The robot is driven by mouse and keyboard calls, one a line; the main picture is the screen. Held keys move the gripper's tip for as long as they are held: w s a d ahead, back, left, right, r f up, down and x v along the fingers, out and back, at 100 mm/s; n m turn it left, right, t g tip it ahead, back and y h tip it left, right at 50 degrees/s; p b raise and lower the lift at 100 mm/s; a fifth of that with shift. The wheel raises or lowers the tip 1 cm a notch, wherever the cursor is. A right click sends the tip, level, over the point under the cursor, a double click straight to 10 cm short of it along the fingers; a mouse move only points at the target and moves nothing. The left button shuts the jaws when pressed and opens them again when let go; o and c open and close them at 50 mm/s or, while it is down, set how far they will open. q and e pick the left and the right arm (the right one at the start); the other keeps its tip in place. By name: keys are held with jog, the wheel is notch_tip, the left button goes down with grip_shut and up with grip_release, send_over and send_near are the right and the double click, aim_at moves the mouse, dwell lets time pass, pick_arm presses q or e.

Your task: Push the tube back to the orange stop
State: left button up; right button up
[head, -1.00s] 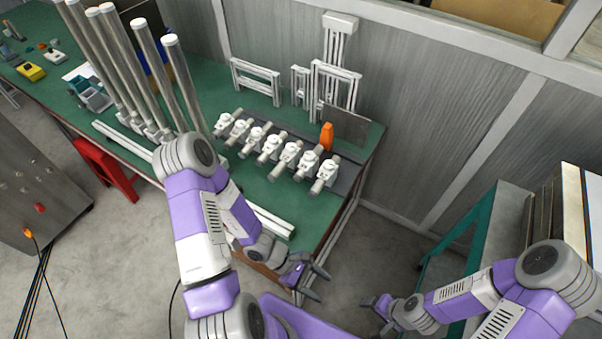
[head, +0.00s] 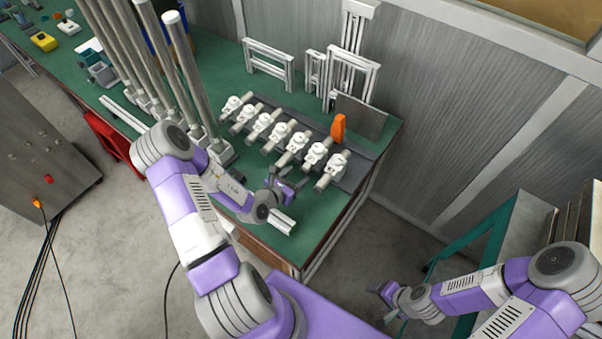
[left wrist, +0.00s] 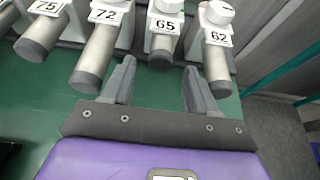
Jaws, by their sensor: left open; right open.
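Several short grey tubes lie in white clamps in a row on the green bench, ends toward the front; one tube (head: 329,180) is at the right end. The left wrist view shows labels 75, 72, 65 and 62, with the tube at 65 (left wrist: 160,58) between and just beyond my fingertips. The orange stop (head: 338,128) stands upright behind the row near its right end; the left wrist view does not show it. My left gripper (head: 288,177) is open and empty in front of the row. My right gripper (head: 386,302) is open, low at the right, away from the bench.
Tall upright grey tubes (head: 188,75) stand left of the row. White frames (head: 268,65) and a dark plate (head: 360,117) stand behind it. A white rail (head: 283,220) lies along the bench's front edge. A teal-framed cart (head: 480,250) is at the right.

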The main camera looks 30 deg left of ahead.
aim_at(302, 172)
pick_arm(q)
jog(key=shift+x, duration=1.6)
jog(key=shift+c, duration=0.4)
grip_shut()
